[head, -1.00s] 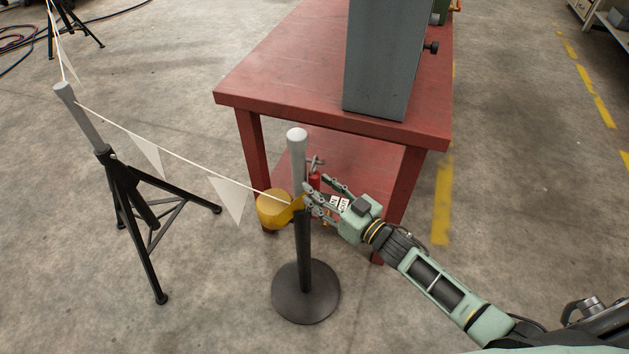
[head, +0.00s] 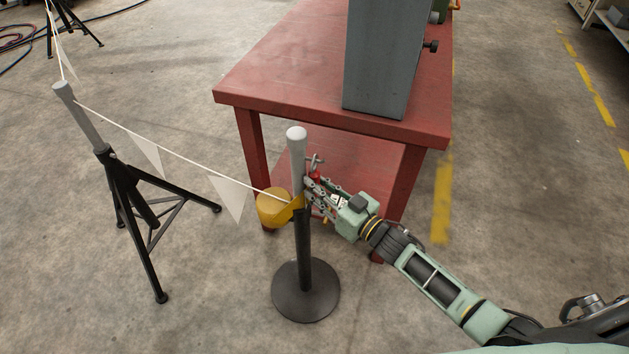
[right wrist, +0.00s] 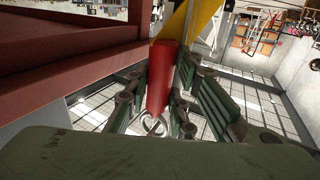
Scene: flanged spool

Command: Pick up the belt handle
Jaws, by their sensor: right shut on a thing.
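The belt handle (head: 315,176) is a red cylinder with a metal end piece, just right of the grey-topped post (head: 297,150). In the right wrist view the red handle (right wrist: 161,78) stands between my fingers, with a metal ring at its near end. My right gripper (head: 309,194) is shut on the handle beside the post; its fingers hide part of it. A yellow spool (head: 272,207) sits left of the post, and a yellow piece (right wrist: 187,22) shows beyond the handle in the wrist view. My left gripper is out of view.
A red table (head: 285,75) with a lower shelf stands close behind the post and carries a grey cabinet (head: 385,60). A pennant string runs from the black tripod stand (head: 130,190) toward the spool. Floor at the front left is clear.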

